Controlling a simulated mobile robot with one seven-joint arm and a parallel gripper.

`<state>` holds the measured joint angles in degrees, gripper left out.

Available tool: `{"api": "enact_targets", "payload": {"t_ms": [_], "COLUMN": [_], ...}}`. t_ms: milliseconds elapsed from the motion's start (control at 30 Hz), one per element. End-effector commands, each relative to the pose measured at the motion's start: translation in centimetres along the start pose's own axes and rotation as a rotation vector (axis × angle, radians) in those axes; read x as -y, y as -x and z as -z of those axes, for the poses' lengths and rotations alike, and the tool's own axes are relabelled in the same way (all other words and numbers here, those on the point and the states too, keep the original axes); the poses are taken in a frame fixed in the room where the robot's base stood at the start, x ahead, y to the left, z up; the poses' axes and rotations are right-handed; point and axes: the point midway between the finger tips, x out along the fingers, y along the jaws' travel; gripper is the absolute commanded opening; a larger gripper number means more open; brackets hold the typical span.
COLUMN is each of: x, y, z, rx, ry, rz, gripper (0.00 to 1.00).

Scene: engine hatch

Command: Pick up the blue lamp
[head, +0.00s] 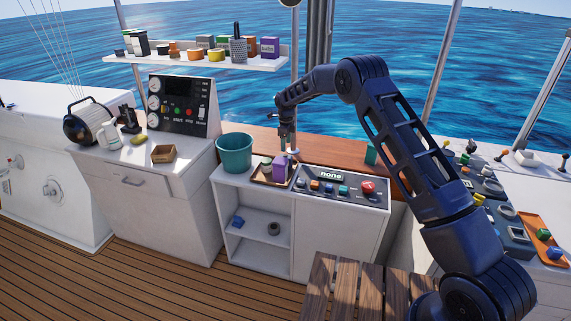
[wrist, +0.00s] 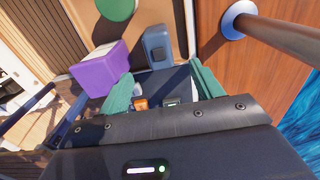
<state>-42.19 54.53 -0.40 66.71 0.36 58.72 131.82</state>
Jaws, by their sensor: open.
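A purple box (wrist: 100,68) stands close to the left finger. In the head view my gripper (head: 288,150) points down over the tray by the purple box (head: 280,167); the lamp is not clear there.
A round green thing (wrist: 115,8) is also on the tray. A teal bucket (head: 234,154) stands left of the tray, and a button panel (head: 340,190) lies to its right. A pale post (wrist: 232,20) rises close by. A loaded shelf (head: 210,62) hangs behind, to the left.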

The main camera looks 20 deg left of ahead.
Motion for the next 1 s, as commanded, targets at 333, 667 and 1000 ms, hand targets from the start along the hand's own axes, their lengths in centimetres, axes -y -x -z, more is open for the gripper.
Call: {"api": "enact_targets", "payload": {"t_ms": [333, 667, 1000], "x": [0.0, -0.1, -0.1], "y": [-3.7, -7.4, -8.6], "z": [0.1, -0.2, -0.2], "rx": [0.000, -0.001, 0.000], "ry": [0.000, 0.000, 0.001], "rz": [-0.001, -0.002, 0.000], "gripper": [0.65, 0.65, 0.65]}}
